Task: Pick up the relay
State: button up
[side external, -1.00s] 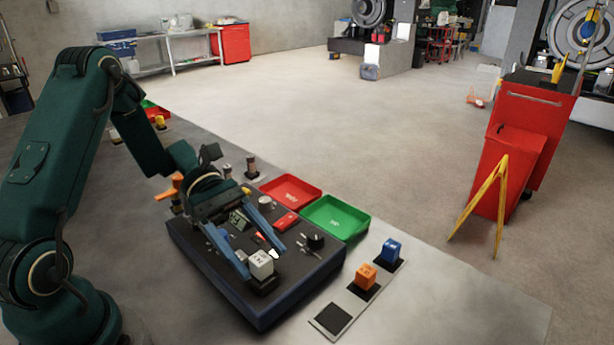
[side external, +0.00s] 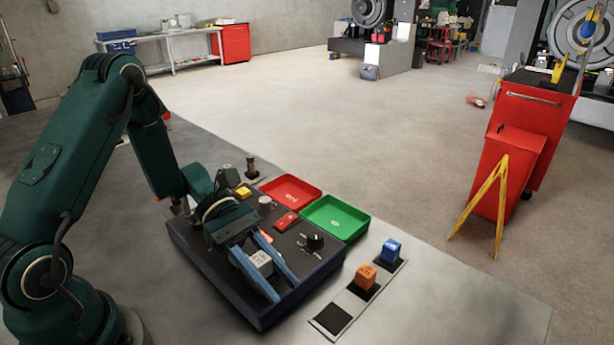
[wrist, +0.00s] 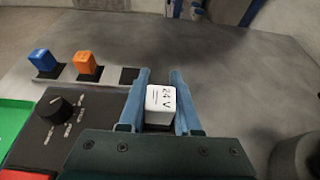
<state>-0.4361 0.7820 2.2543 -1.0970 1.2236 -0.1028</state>
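The relay looks to be the white block (side external: 261,262) marked 24 V on the dark panel (side external: 216,292). It also shows in the wrist view (wrist: 160,99), upright between the fingers of my gripper. My gripper (side external: 283,292) has its two blue fingers down on either side of the block, and it also shows in the wrist view (wrist: 161,73). The fingers look open, with the block close to both of them; I see no firm grip. The block's lower part is partly hidden by the fingers and the gripper body.
A strip beside the panel holds an orange block (side external: 365,278), a blue block (side external: 391,251) and an empty black square (side external: 333,319). A black knob (side external: 315,241) stands on the panel near the fingers. A red tray (side external: 290,187) and a green tray (side external: 337,217) lie behind.

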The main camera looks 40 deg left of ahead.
grip_shut()
jog(key=shift+r, duration=0.1)
